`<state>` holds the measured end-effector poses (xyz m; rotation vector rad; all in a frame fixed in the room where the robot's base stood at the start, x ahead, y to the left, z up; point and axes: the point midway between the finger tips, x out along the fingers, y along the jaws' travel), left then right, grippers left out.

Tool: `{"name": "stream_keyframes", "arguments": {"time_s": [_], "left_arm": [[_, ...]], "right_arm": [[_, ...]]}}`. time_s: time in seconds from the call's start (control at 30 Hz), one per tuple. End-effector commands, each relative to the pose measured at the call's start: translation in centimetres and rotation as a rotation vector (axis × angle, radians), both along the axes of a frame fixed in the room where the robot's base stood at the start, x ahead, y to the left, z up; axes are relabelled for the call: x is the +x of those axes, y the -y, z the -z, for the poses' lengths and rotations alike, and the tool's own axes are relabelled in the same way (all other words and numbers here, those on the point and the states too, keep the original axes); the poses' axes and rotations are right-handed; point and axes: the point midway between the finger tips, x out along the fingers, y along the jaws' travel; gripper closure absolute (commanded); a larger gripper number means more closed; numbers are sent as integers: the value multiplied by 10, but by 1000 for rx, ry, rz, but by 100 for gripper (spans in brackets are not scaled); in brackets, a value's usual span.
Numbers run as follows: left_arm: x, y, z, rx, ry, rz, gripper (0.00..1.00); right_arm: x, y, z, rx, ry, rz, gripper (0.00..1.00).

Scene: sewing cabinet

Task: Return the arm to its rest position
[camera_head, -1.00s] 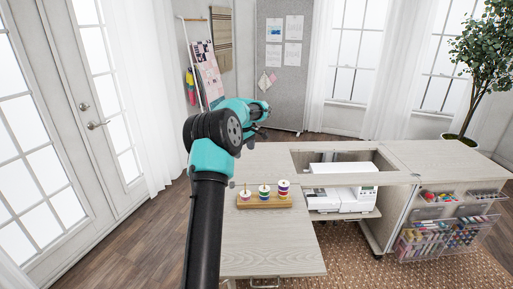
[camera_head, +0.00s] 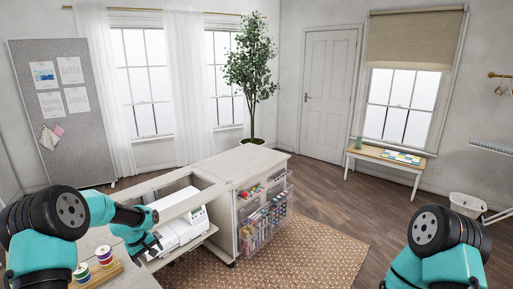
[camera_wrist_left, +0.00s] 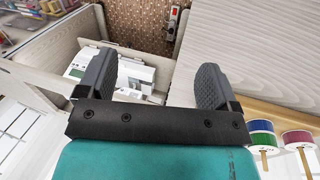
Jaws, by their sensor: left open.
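My left arm comes in from the lower left of the head view, teal and black. Its gripper (camera_head: 150,246) hangs beside the white sewing machine (camera_head: 180,232), over the cabinet. In the left wrist view the gripper (camera_wrist_left: 152,76) is open, its two dark fingers wide apart with nothing held between them. The sewing machine shows below and beyond the fingers there (camera_wrist_left: 125,72). Part of my right arm (camera_head: 440,250) shows at the lower right of the head view; its gripper is out of view.
The pale wooden cabinet top (camera_head: 238,166) has an opening around the machine. Thread spools (camera_head: 104,256) stand on a wooden rack (camera_head: 118,268) near my left arm. Clear bins (camera_head: 265,222) hang on the cabinet's side. Open floor and a patterned rug (camera_head: 310,255) lie to the right.

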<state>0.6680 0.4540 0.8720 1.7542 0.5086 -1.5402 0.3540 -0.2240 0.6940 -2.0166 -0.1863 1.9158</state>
Motion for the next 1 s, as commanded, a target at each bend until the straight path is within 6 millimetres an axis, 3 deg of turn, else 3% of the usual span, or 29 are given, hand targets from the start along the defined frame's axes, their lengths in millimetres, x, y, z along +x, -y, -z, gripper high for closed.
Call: {"name": "stream_keyframes", "arguments": {"time_s": [0.03, 0.3, 0.5, 0.6, 0.7, 0.87, 1.0], "left_arm": [[1, 30, 14, -4, 18, 74, 15], [-17, 166, 71, -1, 152, 444, 15], [-49, 235, 99, 14, 231, 649, 15], [-74, 256, 114, 18, 251, 719, 15], [-103, 264, 129, 16, 248, 756, 15], [-155, 256, 152, -3, 204, 747, 15], [-212, 245, 168, -28, 145, 719, 15]], "right_arm": [[0, 0, 0, 0, 0, 0, 57], [0, 0, 0, 0, 0, 0, 57], [0, 0, 0, 0, 0, 0, 57], [0, 0, 0, 0, 0, 0, 57], [0, 0, 0, 0, 0, 0, 57], [0, 0, 0, 0, 0, 0, 57], [0, 0, 0, 0, 0, 0, 57]]}}
